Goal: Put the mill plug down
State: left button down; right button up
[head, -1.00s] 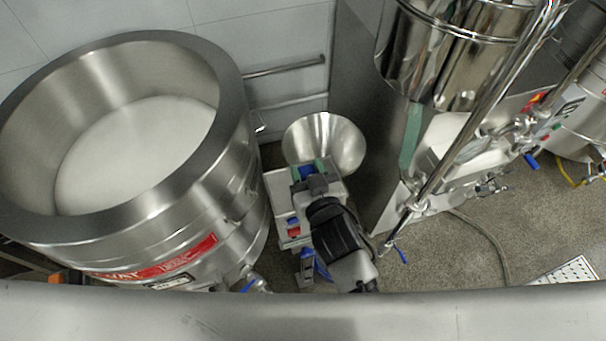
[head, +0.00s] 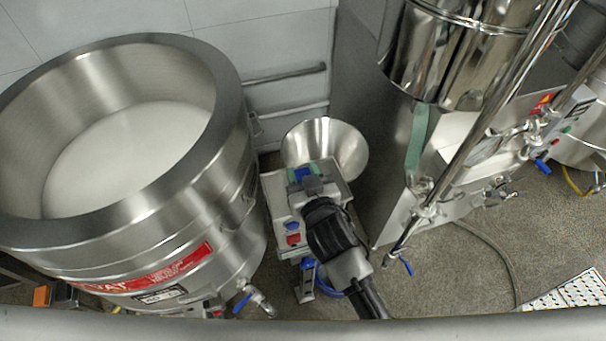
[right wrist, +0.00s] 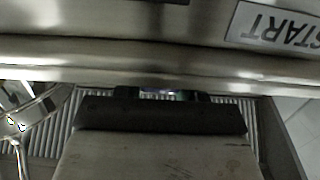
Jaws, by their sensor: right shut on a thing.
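The colloid mill stands on the floor at the middle of the head view, with a steel funnel hopper (head: 338,143) on top and a red button (head: 293,240) on its side. My right gripper (head: 306,176) is over the mill body, just in front of the hopper. It is shut on a small blue thing (head: 302,174), likely the mill plug, mostly hidden by the gripper. In the right wrist view, the jaws (right wrist: 160,95) are close to a steel edge, with only a small bluish bit showing between them. I cannot tell whether the plug touches a surface. My left gripper is not in view.
A large steel vat (head: 225,110) with white contents stands at left. A tall steel cabinet (head: 365,140) and a shiny tank (head: 455,55) with pipes stand at right. A hose (head: 490,245) lies on the floor. A START label (right wrist: 275,25) shows in the right wrist view.

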jog(key=shift+f+b, duration=0.4)
jog(key=shift+f, duration=0.2)
jog(key=o, duration=1)
jog(key=shift+r, duration=0.1)
